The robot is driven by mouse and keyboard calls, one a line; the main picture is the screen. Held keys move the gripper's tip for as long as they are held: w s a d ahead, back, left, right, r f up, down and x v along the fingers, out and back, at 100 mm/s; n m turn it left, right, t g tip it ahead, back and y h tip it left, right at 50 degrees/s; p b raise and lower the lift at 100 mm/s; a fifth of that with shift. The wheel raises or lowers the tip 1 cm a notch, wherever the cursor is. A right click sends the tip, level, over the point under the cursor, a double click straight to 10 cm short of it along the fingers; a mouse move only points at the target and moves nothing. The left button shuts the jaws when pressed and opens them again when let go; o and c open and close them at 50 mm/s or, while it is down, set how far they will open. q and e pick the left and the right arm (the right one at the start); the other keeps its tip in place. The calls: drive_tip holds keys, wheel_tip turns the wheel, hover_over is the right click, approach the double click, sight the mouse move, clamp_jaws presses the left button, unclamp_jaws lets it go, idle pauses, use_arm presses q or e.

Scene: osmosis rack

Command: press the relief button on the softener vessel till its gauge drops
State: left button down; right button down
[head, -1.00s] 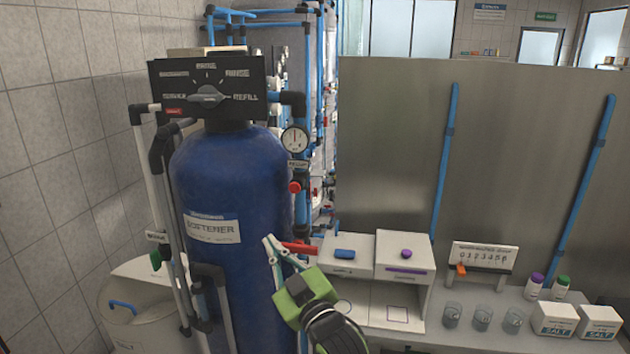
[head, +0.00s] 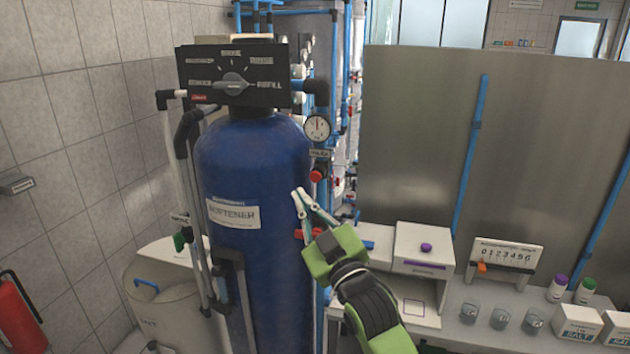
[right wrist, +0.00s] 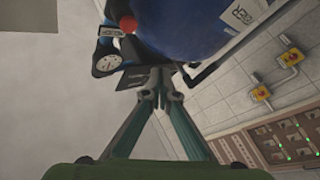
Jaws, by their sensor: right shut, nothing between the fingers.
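The softener vessel (head: 280,165) is a tall blue tank with a black control head (head: 235,75) on top. Its round gauge (head: 317,128) is on a pipe at the vessel's right; its needle points roughly upward. A red relief button (head: 317,175) sits just below the gauge and its small label. My right gripper (head: 301,195) is shut and empty, just below and left of the button, apart from it in the picture. In the right wrist view the gauge (right wrist: 103,60) and red button (right wrist: 127,24) show beyond the shut fingertips (right wrist: 160,92). My left gripper is out of view.
A red valve handle (head: 308,234) is behind my right fingers. A white bench at the right holds boxes, beakers and bottles before a grey metal panel (head: 420,140). A white brine tank (head: 160,295) stands left of the vessel; a red extinguisher (head: 18,312) is far left.

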sight(316, 176)
drive_tip(key=w+d+b, duration=0.2)
drive_tip(key=w, duration=0.4)
drive_tip(key=shift+w, duration=0.25)
idle(1.2)
drive_tip(key=shift+w+d, duration=0.15)
drive_tip(key=shift+w, duration=0.2)
drive_tip(key=shift+w+d, duration=0.2)
drive_tip(key=shift+w, duration=0.3)
idle(1.5)
drive_tip(key=shift+s, duration=0.1)
drive_tip(key=shift+s+a, duration=0.25)
drive_tip(key=shift+s, duration=0.55)
drive_tip(key=shift+p, duration=0.3)
